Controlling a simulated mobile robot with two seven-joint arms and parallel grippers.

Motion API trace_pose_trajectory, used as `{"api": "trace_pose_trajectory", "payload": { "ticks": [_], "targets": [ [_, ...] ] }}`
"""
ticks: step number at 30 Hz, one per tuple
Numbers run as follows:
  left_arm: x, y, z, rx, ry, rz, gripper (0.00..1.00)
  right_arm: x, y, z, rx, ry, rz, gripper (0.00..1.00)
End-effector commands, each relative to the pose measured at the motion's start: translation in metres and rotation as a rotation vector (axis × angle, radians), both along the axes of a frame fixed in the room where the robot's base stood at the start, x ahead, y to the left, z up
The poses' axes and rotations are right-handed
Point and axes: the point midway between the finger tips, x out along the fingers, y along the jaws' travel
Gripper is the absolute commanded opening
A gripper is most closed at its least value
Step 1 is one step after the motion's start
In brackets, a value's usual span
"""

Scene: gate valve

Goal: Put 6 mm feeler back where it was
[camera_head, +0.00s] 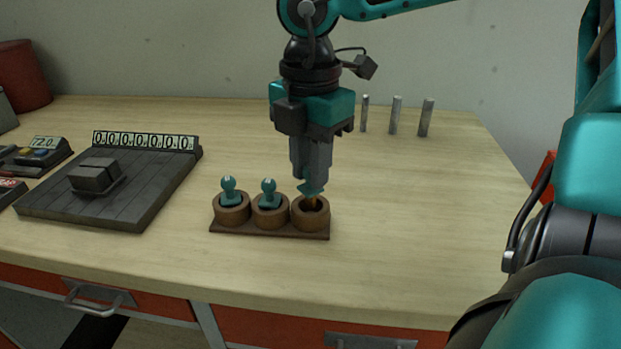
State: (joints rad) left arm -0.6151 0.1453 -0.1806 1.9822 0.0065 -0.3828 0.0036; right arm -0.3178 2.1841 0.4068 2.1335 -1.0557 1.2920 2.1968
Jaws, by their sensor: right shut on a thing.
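A dark wooden holder (270,233) with three round brown cups stands on the bench in front of me. A teal knobbed feeler stands in the left cup (228,190) and another in the middle cup (268,192). My right gripper (311,180) points down over the right cup (311,216) and is shut on a teal feeler (311,188). Only a small teal part of this feeler shows below the fingers, at the right cup's mouth. I cannot read any size, and cannot tell how deep its lower end is. My left gripper is not in view.
Three grey metal pins (396,116) stand upright at the back right. A dark slab (110,185) with a grey block and a numbered display (146,141) lies on the left, beside small button boxes (42,152). The bench right of the holder is clear.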

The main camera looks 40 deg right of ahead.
Motion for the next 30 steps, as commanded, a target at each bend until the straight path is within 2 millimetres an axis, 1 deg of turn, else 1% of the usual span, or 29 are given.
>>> {"api": "trace_pose_trajectory", "payload": {
  "ticks": [1, 4, 7, 13, 17, 18, 25, 30],
  "targets": [
    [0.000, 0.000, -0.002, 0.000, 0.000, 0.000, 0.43, 0.000, 0.000, -0.011, 0.002, 0.004, -0.001, 0.00],
    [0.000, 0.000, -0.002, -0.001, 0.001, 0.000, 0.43, 0.000, 0.000, -0.022, 0.000, 0.003, 0.000, 0.00],
    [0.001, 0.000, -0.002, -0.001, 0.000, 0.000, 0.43, 0.000, 0.000, -0.025, 0.001, 0.000, 0.000, 0.00],
    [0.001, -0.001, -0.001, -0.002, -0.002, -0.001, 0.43, 0.000, 0.000, -0.025, 0.000, -0.001, -0.001, 0.00],
    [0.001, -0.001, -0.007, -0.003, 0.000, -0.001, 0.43, 0.000, 0.000, -0.030, -0.001, -0.001, -0.001, 0.00],
    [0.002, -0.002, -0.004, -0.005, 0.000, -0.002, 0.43, 0.000, 0.000, -0.028, 0.000, 0.000, 0.000, 0.25],
    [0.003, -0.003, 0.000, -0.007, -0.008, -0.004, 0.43, 0.000, 0.000, -0.028, 0.000, 0.001, -0.001, 0.47],
    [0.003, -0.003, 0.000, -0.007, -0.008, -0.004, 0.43, 0.000, 0.000, -0.028, 0.000, 0.001, -0.001, 0.48]
  ]
}}
